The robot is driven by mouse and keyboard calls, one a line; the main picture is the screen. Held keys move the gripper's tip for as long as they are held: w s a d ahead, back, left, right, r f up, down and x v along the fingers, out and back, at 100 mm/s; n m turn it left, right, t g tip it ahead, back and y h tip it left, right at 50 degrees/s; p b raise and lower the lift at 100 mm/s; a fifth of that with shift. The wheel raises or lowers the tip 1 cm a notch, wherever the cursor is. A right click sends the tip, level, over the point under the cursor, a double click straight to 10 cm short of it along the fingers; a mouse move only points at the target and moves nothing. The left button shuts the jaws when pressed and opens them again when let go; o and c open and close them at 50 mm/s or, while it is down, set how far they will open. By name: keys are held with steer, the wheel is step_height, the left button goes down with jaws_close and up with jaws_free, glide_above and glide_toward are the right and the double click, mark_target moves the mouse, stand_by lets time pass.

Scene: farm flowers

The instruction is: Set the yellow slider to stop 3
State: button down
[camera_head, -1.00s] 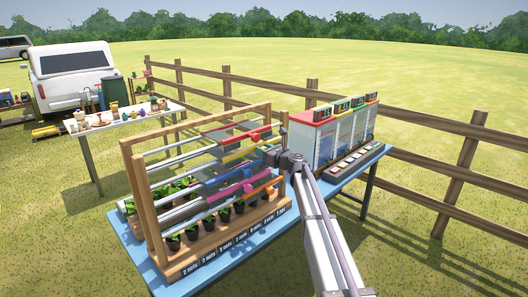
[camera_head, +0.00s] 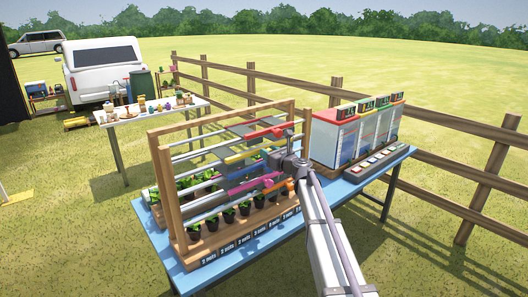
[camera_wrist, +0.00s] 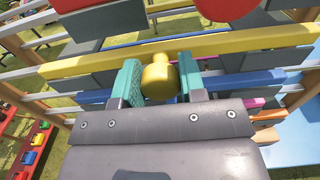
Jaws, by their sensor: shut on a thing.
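The yellow slider (camera_head: 241,157) is a yellow bar among several coloured bars on the wooden rack (camera_head: 163,200). In the wrist view its long bar (camera_wrist: 90,64) runs across the picture, with a round yellow knob (camera_wrist: 159,78) in front. My gripper (camera_wrist: 158,84) has its teal jaws on either side of this knob and is shut on it. In the head view my gripper (camera_head: 273,157) is at the rack's right half, and its wrist hides the knob. I cannot make out any stop marks.
A red slider (camera_head: 266,132) is above; pink (camera_head: 254,185) and orange (camera_head: 284,186) ones are below. Potted plants (camera_head: 228,214) stand under the rails. A red-topped box (camera_head: 333,115) and a button panel (camera_head: 375,164) stand to the right on the blue table (camera_head: 345,189).

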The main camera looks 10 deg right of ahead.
steer(key=c, duration=0.7)
jaws_free()
steer(key=shift+w+d, duration=0.1)
steer(key=v, duration=1)
steer(key=shift+s+d, duration=0.2)
steer(key=shift+s, duration=0.15)
